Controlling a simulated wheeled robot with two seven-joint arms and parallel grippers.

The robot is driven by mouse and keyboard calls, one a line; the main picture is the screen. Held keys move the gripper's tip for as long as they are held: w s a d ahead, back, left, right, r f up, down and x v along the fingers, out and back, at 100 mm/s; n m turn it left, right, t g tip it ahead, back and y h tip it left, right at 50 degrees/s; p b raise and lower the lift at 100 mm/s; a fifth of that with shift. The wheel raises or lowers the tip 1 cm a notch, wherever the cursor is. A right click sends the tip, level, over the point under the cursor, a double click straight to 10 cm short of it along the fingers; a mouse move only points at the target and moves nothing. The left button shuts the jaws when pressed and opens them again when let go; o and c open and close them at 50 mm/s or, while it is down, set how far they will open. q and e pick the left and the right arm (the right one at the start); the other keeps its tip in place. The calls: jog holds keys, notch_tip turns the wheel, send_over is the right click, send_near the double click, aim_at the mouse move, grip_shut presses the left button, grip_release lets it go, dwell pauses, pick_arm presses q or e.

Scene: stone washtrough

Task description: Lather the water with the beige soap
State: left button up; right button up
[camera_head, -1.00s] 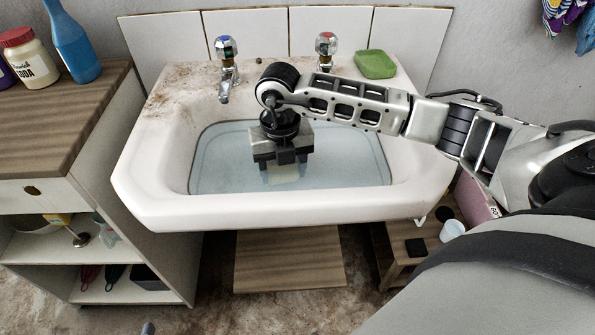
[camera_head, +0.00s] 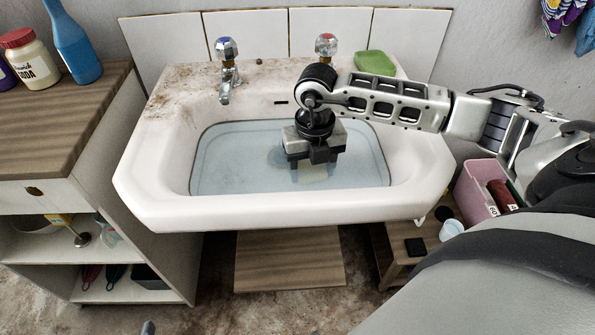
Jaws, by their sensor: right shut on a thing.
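The white sink (camera_head: 290,212) holds a pool of pale blue water (camera_head: 230,165). My right gripper (camera_head: 315,163) points down into the basin, right of its middle, and is shut on the beige soap (camera_head: 314,173). The soap shows as a pale block below the fingers, at or under the water surface; I cannot tell how deep. The gripper body hides its upper part. No foam shows clearly on the water.
Two taps, one blue-marked (camera_head: 228,62) and one red-marked (camera_head: 326,47), stand at the sink's back. A wooden cabinet (camera_head: 60,120) with bottles stands left. A pink bin (camera_head: 474,190) is at the right.

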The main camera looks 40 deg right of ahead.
jog(key=w+a, duration=0.2)
jog(key=a, duration=0.1)
jog(key=w+a, duration=0.1)
jog(key=a, duration=0.1)
jog(key=shift+b, duration=0.3)
jog(key=s+d, duration=0.2)
jog(key=d, duration=0.1)
jog(key=s+d, duration=0.1)
jog(key=d, duration=0.1)
jog(key=shift+p, duration=0.3)
jog(key=shift+w+a+b, duration=0.1)
jog(key=shift+w+a, duration=0.4)
jog(key=shift+a, duration=0.35)
jog(key=shift+w+a+b, duration=0.15)
jog(key=shift+w+a, duration=0.4)
jog(key=shift+a, duration=0.3)
jog(key=shift+w+a+b, duration=0.1)
jog(key=shift+w+a, duration=0.4)
jog(key=shift+a, duration=0.35)
jog(key=shift+s+d+p, duration=0.1)
jog(key=shift+s+d, duration=0.45)
jog(key=shift+d, duration=0.3)
jog(key=shift+s+d+p, duration=0.1)
jog(key=shift+s+d, duration=0.4)
jog(key=shift+d, duration=0.35)
jog(key=shift+s+d+p, duration=0.1)
jog(key=shift+s+d, duration=0.45)
jog(key=shift+d, duration=0.3)
